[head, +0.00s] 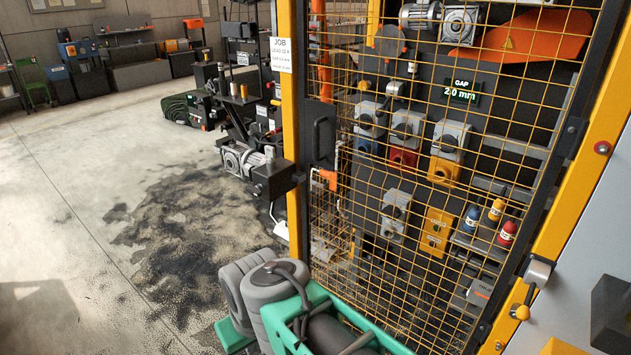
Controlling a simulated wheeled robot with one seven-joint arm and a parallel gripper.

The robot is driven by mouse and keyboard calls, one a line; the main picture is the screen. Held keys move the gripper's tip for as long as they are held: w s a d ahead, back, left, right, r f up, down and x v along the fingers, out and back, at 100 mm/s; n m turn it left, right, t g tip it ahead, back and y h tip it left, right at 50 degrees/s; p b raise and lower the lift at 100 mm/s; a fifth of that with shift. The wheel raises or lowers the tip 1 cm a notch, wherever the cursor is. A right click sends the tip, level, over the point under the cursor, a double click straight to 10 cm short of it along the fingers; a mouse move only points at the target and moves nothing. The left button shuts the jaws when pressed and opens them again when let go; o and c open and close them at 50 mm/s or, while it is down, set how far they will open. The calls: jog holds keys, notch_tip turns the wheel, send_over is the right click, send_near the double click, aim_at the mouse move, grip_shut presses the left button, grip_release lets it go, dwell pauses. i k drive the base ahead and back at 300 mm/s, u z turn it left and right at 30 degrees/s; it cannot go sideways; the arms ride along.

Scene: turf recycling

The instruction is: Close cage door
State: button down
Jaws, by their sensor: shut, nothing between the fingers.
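The cage door (455,185) is a yellow wire-mesh panel filling the right half of the head view. Its dark left side carries a black upright handle (321,140) beside the yellow post (289,100). The door's left edge looks close to that post, but I cannot tell whether it is fully shut. A black box (272,180) sits on the post at handle height. A metal latch-like fitting (538,273) with a yellow knob is on the right yellow frame (560,215). I cannot make out my gripper or its fingers in this view.
Behind the mesh are switch boxes (404,128), small coloured bottles (497,210) and a gap display (461,92). A teal frame with grey rounded parts (275,305) stands low before the door. Open floor (70,200) with dark spilled granules lies left.

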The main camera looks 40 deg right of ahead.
aim_at(317, 120)
jog(key=z, duration=0.7)
jog(key=i, duration=0.75)
jog(key=u, duration=0.95)
jog(key=i, duration=0.45)
jog(key=u, duration=0.55)
